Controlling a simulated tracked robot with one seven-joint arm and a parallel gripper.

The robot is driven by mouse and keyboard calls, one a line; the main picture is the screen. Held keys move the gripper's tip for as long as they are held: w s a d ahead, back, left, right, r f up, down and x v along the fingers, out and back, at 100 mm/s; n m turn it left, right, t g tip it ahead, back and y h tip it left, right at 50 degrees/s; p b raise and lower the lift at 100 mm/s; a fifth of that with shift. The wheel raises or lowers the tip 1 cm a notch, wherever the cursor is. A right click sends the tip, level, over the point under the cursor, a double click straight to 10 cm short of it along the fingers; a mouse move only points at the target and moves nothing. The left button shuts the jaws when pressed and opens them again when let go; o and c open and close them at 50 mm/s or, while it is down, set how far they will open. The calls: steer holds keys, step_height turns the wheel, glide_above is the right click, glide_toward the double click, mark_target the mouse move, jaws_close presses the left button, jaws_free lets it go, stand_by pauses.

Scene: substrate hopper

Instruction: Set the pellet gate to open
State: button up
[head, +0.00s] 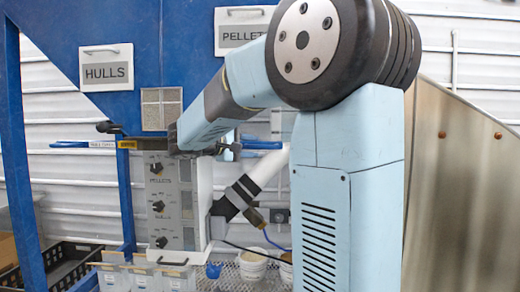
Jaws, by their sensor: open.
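The sign reading PELLETS (240,33) hangs on the blue hopper (185,40), its right end covered by my arm. Below it, a blue handle (263,145) sticks out to the right at the height of the gate levers; I take it for the pellet gate's handle. The gate itself is hidden behind my arm, so I cannot tell its setting. My gripper (230,149) shows only in part, light blue, below my forearm and just left of that handle. It is open, and I cannot tell whether it touches the handle.
The sign reading HULLS (106,68) and another blue handle (70,144) with a small label are at left. A control box (172,205) with several black knobs stands below my forearm. A black crate (60,265) and several containers (145,275) are lower down. A metal panel (465,190) fills the right.

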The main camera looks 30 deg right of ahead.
mark_target(257, 148)
steer(key=shift+x, duration=2.1)
jaws_close()
steer(key=shift+f, duration=0.1)
